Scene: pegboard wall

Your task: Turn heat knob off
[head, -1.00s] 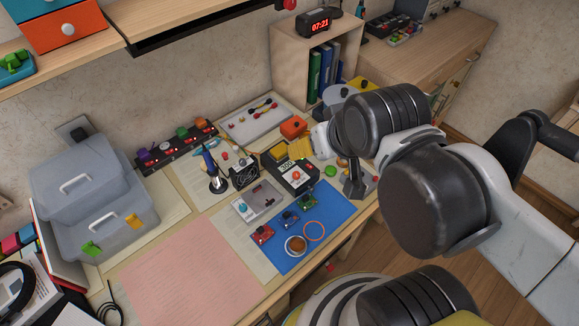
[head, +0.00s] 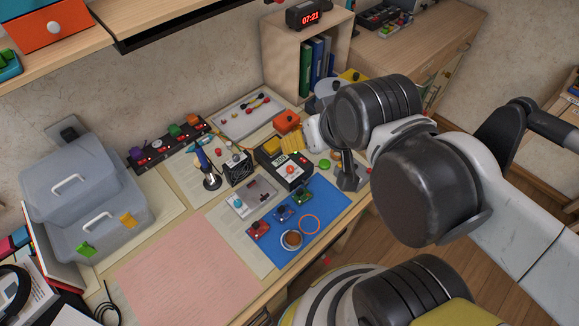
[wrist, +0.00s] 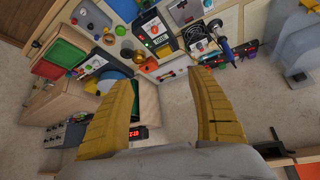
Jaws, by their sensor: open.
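A black station (head: 270,158) with a lit number display and a red knob (head: 292,170) stands on the desk near the middle of the head view. I take this for the heat knob; which way it is turned is too small to tell. In the wrist view the station (wrist: 171,50) is at top centre, with the red knob (wrist: 154,29) beyond the display. My gripper (wrist: 163,78) is open and empty, its two yellow fingers wide apart. In the head view my gripper (head: 288,143) is above and just behind the station, apart from the knob.
A soldering iron (head: 208,170) stands upright left of the station. A blue mat (head: 325,205) with small boards and a wire coil lies in front. An orange box (head: 287,121) is behind my gripper. The pink mat (head: 185,265) is bare.

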